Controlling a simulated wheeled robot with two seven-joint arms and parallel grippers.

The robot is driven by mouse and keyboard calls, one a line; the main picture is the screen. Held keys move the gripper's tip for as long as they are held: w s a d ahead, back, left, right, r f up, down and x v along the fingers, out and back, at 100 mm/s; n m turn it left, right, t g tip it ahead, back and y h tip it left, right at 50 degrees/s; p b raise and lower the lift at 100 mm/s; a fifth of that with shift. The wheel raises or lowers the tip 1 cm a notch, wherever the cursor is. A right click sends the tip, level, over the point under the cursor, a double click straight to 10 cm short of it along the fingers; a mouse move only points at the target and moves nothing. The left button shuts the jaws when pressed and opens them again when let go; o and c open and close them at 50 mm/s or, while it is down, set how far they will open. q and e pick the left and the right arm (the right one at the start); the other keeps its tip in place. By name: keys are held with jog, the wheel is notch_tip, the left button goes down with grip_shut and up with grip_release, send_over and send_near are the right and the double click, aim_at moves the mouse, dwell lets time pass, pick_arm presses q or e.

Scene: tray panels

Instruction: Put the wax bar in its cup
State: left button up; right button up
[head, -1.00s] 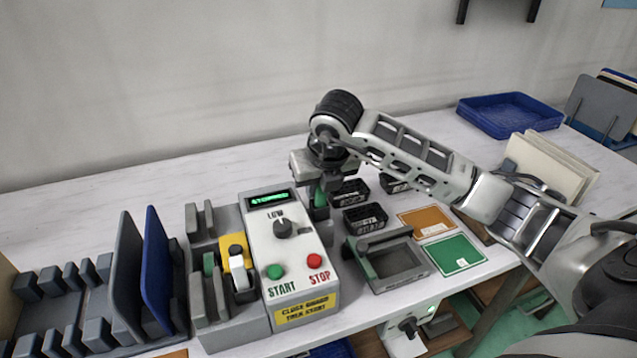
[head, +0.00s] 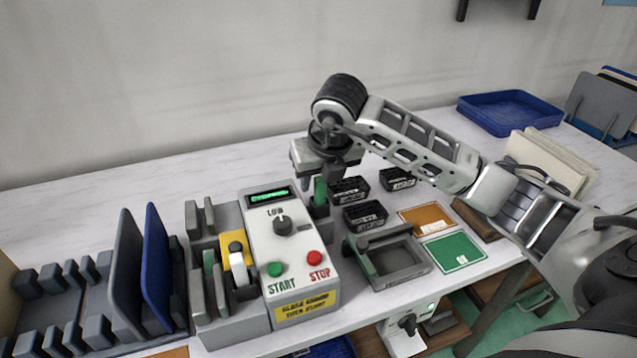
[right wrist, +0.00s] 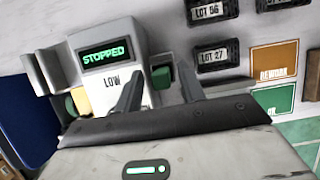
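The wax bar appears to be the green bar (head: 320,189) standing upright at the right side of the control box. Its lower end appears to sit in a small dark grey cup (head: 319,209); how deep is hidden. The green bar also shows in the right wrist view (right wrist: 161,78). My right gripper (head: 324,174) is just above the bar, pointing down. In the right wrist view its two fingers (right wrist: 160,90) are spread apart, with the bar beyond the gap and apart from them. My left gripper is not in view.
The control box (head: 283,243) reads STOPPED and has START and STOP buttons. Black lot bins (head: 365,214) and a grey open frame (head: 395,262) stand to the right, near orange (head: 426,219) and green (head: 456,252) cards. Blue and grey panels (head: 160,265) stand in a rack at left.

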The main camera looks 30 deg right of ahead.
jog(key=v, duration=0.9)
jog(key=shift+s+r, duration=0.2)
